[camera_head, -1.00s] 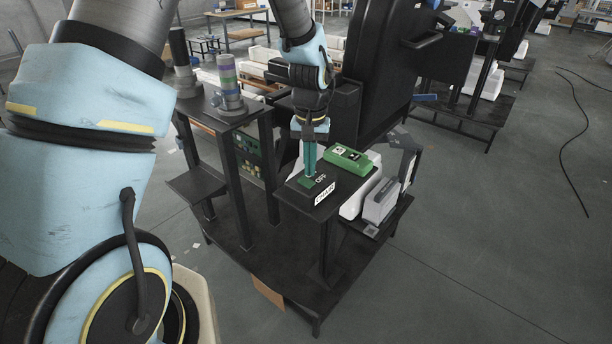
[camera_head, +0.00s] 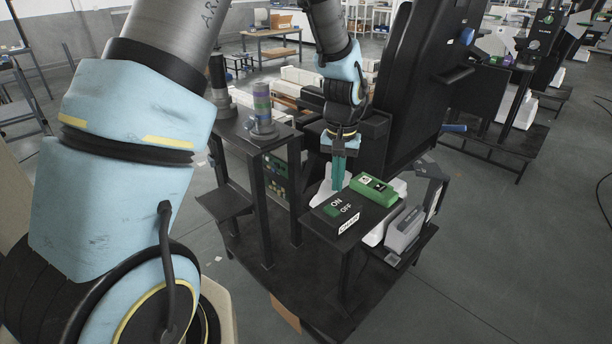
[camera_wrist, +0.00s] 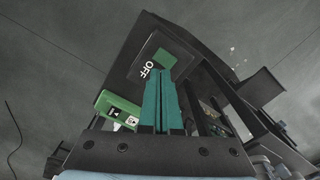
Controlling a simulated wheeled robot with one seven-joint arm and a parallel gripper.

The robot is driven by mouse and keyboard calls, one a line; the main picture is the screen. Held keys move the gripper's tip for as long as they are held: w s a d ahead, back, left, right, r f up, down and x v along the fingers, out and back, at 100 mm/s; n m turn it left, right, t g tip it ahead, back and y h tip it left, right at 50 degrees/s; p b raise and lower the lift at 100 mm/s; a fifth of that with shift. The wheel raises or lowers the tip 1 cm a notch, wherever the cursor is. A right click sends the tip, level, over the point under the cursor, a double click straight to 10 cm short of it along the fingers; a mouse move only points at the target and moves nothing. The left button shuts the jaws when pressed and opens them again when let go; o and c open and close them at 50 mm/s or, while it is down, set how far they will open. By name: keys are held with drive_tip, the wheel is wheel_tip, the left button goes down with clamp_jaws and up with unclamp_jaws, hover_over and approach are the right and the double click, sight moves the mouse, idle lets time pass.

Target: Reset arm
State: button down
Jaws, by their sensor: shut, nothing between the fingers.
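My gripper (camera_head: 338,186) has teal fingers that are shut together and hold nothing. In the head view it points down behind the ON/OFF panel, and its tips are apart from the green switch (camera_head: 331,211). The switch sits on a dark small table (camera_head: 366,217) between the ON and OFF labels. In the wrist view (camera_wrist: 163,130) the fingers reach toward the panel, with the green switch (camera_wrist: 164,58) and the OFF label beyond the tips. The ON label is not readable there.
A green box (camera_head: 372,187) sits on the table just right of my gripper. A tall black column (camera_head: 405,90) rises close behind. Open floor lies to the right.

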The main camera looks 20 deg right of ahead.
drive_tip(key=w+a+r+n, duration=0.1)
drive_tip(key=a+r, duration=0.2)
drive_tip(key=a, duration=0.5)
drive_tip(key=w+a+r+n, duration=0.1)
drive_tip(key=a+r+n, duration=0.15)
drive_tip(key=a, duration=0.65)
drive_tip(key=s+a+r, duration=0.1)
drive_tip(key=s+a, duration=0.2)
drive_tip(key=a, duration=0.3)
drive_tip(key=s+a+r+n+t, duration=0.1)
drive_tip(key=s+a+r, duration=0.1)
drive_tip(key=a, duration=0.5)
drive_tip(key=shift+s+r+t, duration=0.2)
drive_tip(key=shift+s+t, duration=0.1)
drive_tip(key=shift+s, duration=0.15)
drive_tip(key=shift+n, duration=0.25)
